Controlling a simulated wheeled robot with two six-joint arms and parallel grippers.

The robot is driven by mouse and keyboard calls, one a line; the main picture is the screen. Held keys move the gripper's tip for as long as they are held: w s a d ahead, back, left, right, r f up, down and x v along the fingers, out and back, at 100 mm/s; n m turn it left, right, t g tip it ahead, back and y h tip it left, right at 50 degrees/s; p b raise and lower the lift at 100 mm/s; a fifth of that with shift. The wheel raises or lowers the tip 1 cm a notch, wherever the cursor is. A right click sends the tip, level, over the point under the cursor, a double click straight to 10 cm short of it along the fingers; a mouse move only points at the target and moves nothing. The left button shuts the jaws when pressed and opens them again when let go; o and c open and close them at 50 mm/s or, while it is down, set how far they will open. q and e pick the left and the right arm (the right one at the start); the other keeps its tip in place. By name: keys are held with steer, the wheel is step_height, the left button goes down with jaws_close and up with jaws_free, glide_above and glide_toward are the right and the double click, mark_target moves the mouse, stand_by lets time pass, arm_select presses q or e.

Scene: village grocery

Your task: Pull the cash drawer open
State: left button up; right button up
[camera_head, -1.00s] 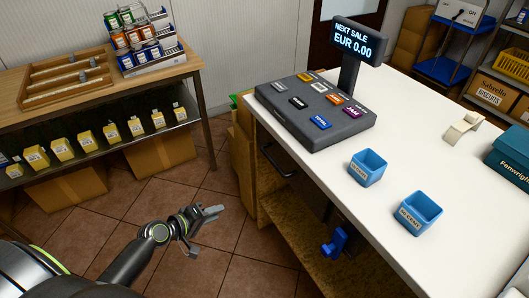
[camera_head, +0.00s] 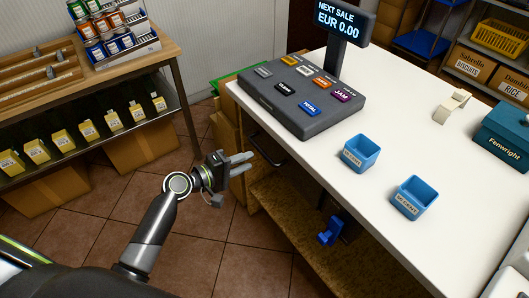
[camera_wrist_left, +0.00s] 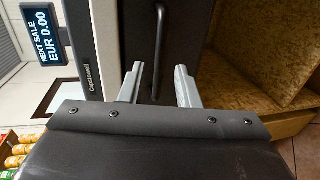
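The cash drawer is a dark front under the counter's left edge, below the till. Its dark bar handle (camera_head: 268,151) shows in the head view. In the left wrist view the drawer front (camera_wrist_left: 186,38) faces me and the handle (camera_wrist_left: 158,45) runs up the picture. The drawer looks shut. My left gripper (camera_head: 247,162) is open and empty, just left of the handle in the head view. In the left wrist view its fingertips (camera_wrist_left: 158,72) lie either side of the handle's lower part. I cannot tell how deep the gap is. My right gripper is not in view.
The till keypad (camera_head: 300,98) and its display (camera_head: 340,22) stand on the white counter (camera_head: 300,160). Two blue cups (camera_head: 362,153) stand on it too. A wooden shelf (camera_head: 285,205) with a blue object (camera_head: 331,232) is below.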

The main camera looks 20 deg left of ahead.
mark_target(263, 155)
arm_select(q)
steer(key=x, duration=0.7)
steer(key=shift+w+d, duration=0.2)
steer(key=shift+c, duration=0.3)
jaws_close()
